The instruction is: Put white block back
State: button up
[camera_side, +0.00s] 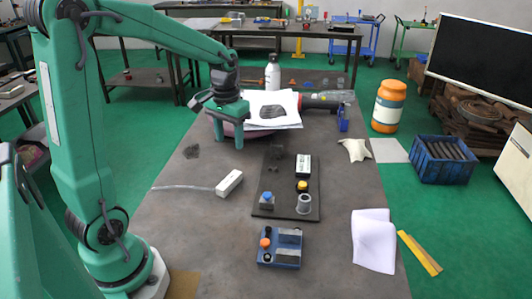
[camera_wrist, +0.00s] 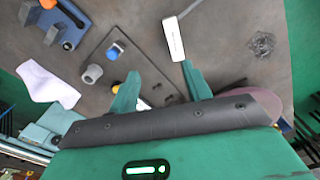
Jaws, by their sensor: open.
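The white block (camera_side: 229,183) lies on the bare table, left of the dark plate (camera_side: 270,204), with a faint pale streak running left from it. My gripper (camera_side: 228,138) is open and empty, pointing down above the table farther back than the block. Its spread fingers also show in the wrist view (camera_wrist: 160,74). A white-topped block (camera_side: 303,166) stands on the dark plate; my left finger mostly hides that area in the wrist view.
The plate carries a blue-topped piece (camera_side: 267,197), a grey cylinder (camera_side: 304,203) and a yellow-topped piece (camera_side: 302,186). A blue fixture (camera_side: 279,247) stands in front. A white cloth (camera_side: 373,240) lies right; papers (camera_side: 274,112) lie behind my gripper. The table's front left is clear.

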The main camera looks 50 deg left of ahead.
jog(key=s+d+r+m+t, duration=0.3)
jog(key=s+d+r+t, duration=0.2)
jog(key=s+d, duration=0.6)
jog(key=shift+s+d+r+m, duration=0.35)
jog(key=shift+s+r, duration=0.55)
jog(key=shift+r, duration=0.15)
dwell(0.4)
